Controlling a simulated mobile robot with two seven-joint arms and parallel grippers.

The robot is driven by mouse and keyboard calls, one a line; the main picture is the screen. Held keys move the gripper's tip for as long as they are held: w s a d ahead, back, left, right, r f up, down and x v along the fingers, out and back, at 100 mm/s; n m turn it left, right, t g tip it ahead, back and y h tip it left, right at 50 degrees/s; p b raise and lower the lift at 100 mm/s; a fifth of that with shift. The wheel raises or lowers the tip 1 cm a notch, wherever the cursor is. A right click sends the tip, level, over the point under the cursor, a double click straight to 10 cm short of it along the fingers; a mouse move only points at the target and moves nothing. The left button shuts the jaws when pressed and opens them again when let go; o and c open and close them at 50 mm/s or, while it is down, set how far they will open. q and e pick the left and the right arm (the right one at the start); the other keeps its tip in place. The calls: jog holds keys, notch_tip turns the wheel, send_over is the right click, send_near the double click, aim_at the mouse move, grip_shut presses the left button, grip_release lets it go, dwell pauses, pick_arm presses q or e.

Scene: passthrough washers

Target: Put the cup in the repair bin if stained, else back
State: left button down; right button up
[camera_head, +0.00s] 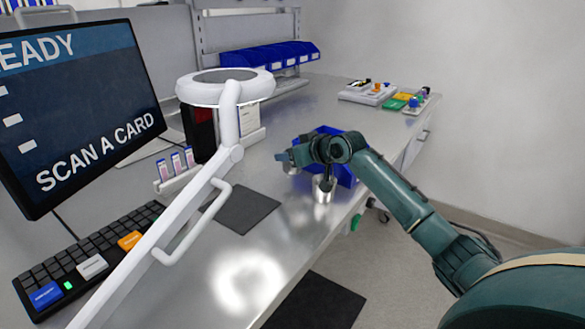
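A small shiny metal cup (322,196) is at the front of the bench, in front of a blue bin (346,178). My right arm reaches in from the right, and my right gripper (327,184) points down at the cup's top. Its dark fingers overlap the cup's rim. I cannot tell whether they are closed on it, or whether the cup rests on the bench or hangs just above it. The cup's inside is hidden, so no stain can be made out. The bin is partly hidden behind my arm. My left gripper is not in view.
A white ring magnifier lamp (228,88) and its long arm cross the middle. A monitor (80,105) reads "SCAN A CARD" above a keyboard (90,265). A dark mat (240,208) lies left of the cup. Blue bins (268,57) and small trays (368,94) stand farther back.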

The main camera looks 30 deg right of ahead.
jog(key=shift+f, duration=1.9)
jog(key=shift+f, duration=0.15)
jog(key=o, duration=1)
